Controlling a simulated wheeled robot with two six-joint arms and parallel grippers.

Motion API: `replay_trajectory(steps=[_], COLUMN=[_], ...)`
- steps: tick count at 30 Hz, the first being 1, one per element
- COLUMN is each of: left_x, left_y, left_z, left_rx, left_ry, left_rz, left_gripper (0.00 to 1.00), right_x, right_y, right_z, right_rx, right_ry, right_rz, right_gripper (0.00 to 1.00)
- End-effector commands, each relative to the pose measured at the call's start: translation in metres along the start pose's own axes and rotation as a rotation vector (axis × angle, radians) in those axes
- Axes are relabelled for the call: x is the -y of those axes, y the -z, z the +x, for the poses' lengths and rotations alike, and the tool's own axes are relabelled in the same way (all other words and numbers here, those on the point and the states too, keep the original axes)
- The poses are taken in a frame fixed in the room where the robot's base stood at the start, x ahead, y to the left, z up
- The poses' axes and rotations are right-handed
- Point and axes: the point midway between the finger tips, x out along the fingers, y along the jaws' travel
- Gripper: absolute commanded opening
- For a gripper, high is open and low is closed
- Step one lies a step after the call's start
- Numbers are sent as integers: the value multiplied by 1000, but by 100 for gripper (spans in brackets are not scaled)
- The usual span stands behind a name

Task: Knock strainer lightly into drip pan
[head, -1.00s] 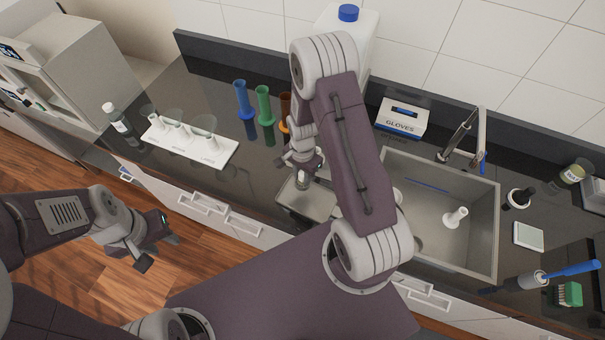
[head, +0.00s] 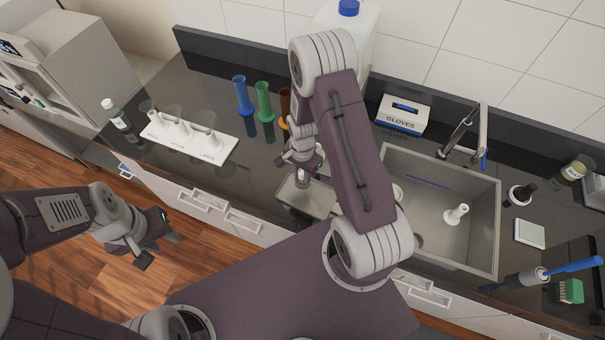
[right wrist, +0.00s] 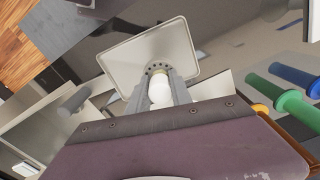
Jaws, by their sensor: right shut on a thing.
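The drip pan (head: 290,200) is a shallow, pale rectangular tray near the counter's front edge, left of the sink; it also shows in the right wrist view (right wrist: 118,62). My right gripper (head: 302,166) is shut on the strainer (right wrist: 157,70), a small pale piece with a ring of dark holes. In the right wrist view the strainer sits between the fingers, over the pan's near part. Whether it touches the pan I cannot tell. My arm hides the pan's right part in the head view. My left gripper (head: 152,242) is open and empty, in front of the counter.
Blue (head: 242,95) and green (head: 264,101) cylinders stand behind the pan. A white rack with funnels (head: 215,151) is to the left. The sink (head: 470,245) with a white piece inside lies right. A glove box (head: 403,114) and a large white jug (head: 365,50) stand at the back.

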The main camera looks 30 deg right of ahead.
Motion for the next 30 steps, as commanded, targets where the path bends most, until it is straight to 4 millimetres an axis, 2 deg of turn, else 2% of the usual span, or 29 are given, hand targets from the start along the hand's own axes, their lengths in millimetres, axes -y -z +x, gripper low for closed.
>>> replay_trajectory(steps=[5,21,30], left_x=[0,-1,-1], left_y=[0,7,7], left_z=[-4,-68,-66], left_rx=[0,0,0], left_ry=[0,0,0], left_rz=[0,0,0], left_gripper=[36,36,36], right_x=[0,0,0], right_y=[0,0,0], right_z=[-5,-82,-80], right_rx=[0,0,0], right_ry=[1,1,0], right_rz=[0,0,0], right_gripper=[0,0,0])
